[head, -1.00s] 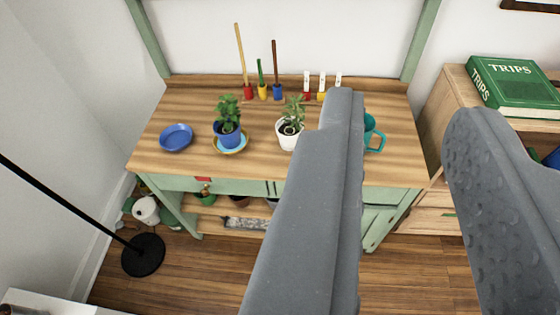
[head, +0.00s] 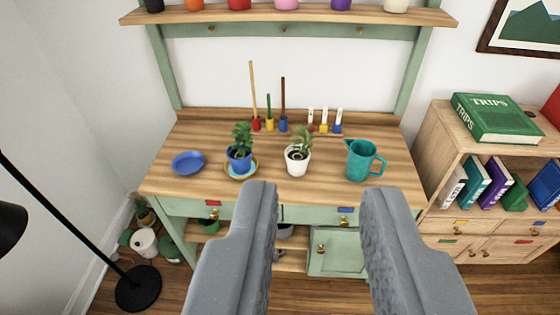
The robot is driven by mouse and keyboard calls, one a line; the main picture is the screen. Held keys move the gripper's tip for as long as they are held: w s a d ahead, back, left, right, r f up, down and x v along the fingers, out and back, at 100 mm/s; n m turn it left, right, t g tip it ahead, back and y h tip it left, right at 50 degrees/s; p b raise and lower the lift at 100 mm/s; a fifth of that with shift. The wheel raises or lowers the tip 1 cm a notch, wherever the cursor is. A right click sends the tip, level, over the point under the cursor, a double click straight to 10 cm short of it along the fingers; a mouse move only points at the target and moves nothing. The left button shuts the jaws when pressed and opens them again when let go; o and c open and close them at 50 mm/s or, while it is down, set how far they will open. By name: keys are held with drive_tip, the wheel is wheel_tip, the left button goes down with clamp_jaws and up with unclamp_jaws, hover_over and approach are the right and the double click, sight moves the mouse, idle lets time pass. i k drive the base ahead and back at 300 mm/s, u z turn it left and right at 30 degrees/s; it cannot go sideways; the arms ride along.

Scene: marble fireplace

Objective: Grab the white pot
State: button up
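The white pot (head: 298,164) holds a small green plant and stands upright on the wooden top of the green potting bench (head: 216,177). A blue pot (head: 239,161) with a plant stands to its left on a saucer, and a teal jug (head: 363,160) stands to its right. My gripper (head: 317,190) is open and empty. Its two fingers are spread wide in the foreground, in front of the bench, with the white pot appearing between and beyond their tips. Nothing touches the pot.
A blue plate (head: 188,162) lies at the bench's left. Coloured tools and white labels stand at its back. A shelf of pots (head: 290,16) runs above. A black floor lamp (head: 138,287) is at left, and a bookcase (head: 437,150) at right.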

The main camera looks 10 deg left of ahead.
sight(298, 150)
drive_tip(key=i, duration=1.05)
drive_tip(key=u, duration=2.6)
drive_tip(key=k, duration=1.55)
drive_tip(key=z, duration=0.1)
